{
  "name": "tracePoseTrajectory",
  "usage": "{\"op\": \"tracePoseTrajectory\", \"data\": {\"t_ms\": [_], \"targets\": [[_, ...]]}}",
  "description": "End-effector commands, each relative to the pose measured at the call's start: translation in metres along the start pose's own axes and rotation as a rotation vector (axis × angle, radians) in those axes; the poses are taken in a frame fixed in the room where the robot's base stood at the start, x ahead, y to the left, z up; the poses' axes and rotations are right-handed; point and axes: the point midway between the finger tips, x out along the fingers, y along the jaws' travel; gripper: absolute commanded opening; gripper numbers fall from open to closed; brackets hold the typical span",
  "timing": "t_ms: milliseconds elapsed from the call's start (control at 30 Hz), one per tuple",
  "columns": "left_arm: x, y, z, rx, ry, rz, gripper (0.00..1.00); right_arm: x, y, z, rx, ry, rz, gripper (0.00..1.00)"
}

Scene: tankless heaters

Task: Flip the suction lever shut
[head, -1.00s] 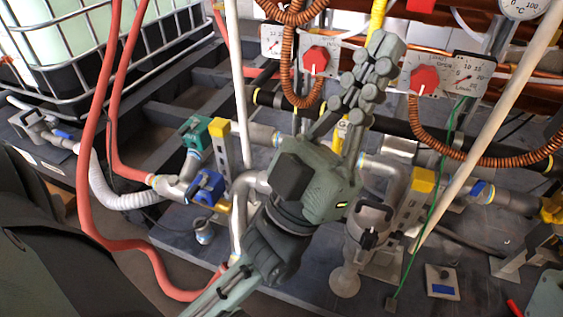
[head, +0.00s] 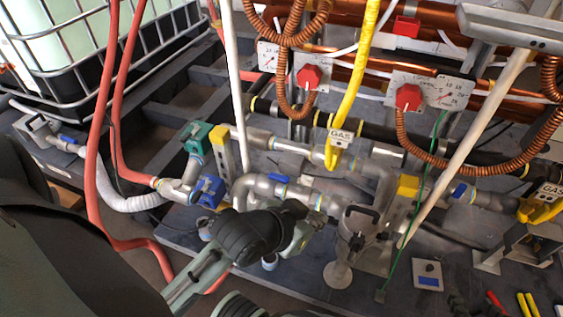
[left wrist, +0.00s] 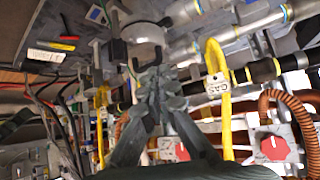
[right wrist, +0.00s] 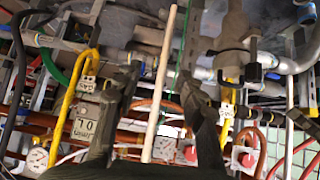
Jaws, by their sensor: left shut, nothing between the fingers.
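A grey cylindrical unit (head: 357,232) with a black lever-like handle stands right of centre in the head view, on a round foot. It also shows at the top of the left wrist view (left wrist: 143,32) and the right wrist view (right wrist: 236,35). Small blue levers (head: 278,178) sit on nearby pipes; no label tells me which is the suction lever. My left gripper (left wrist: 156,84) is shut and empty, its tips close below the black handle; contact cannot be told.
A pale pole (head: 468,130) slants down beside the grey unit. A yellow hose (head: 360,80) hangs behind it and a green wire (head: 412,215) runs on its right. Red hoses (head: 94,150) stand at the left. Panels with red knobs (head: 409,97) are behind.

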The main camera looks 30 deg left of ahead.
Motion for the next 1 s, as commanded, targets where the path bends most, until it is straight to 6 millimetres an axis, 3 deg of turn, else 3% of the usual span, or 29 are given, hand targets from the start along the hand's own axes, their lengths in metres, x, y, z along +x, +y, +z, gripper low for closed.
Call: {"op": "tracePoseTrajectory", "data": {"t_ms": [233, 367, 567, 733, 900, 1000], "targets": [[0.005, -0.015, 0.065, -0.013, -0.363, 0.000, 0.00, -0.033, 0.020, 0.071, 0.005, -0.351, 0.044, 0.40], [0.032, -0.030, 0.075, -0.028, -0.461, -0.003, 0.00, -0.042, 0.031, 0.088, 0.003, -0.427, 0.070, 0.40], [0.082, -0.074, 0.058, -0.083, -0.506, -0.043, 0.00, -0.044, 0.045, 0.086, -0.010, -0.420, 0.105, 0.40], [0.121, -0.143, 0.023, -0.188, -0.510, -0.125, 0.00, -0.041, 0.058, 0.075, -0.025, -0.373, 0.137, 0.40], [0.137, -0.217, -0.013, -0.322, -0.495, -0.216, 0.00, -0.039, 0.069, 0.066, -0.039, -0.334, 0.161, 0.40], [0.139, -0.237, -0.023, -0.367, -0.487, -0.240, 0.00, -0.039, 0.071, 0.064, -0.043, -0.324, 0.168, 0.40]]}}
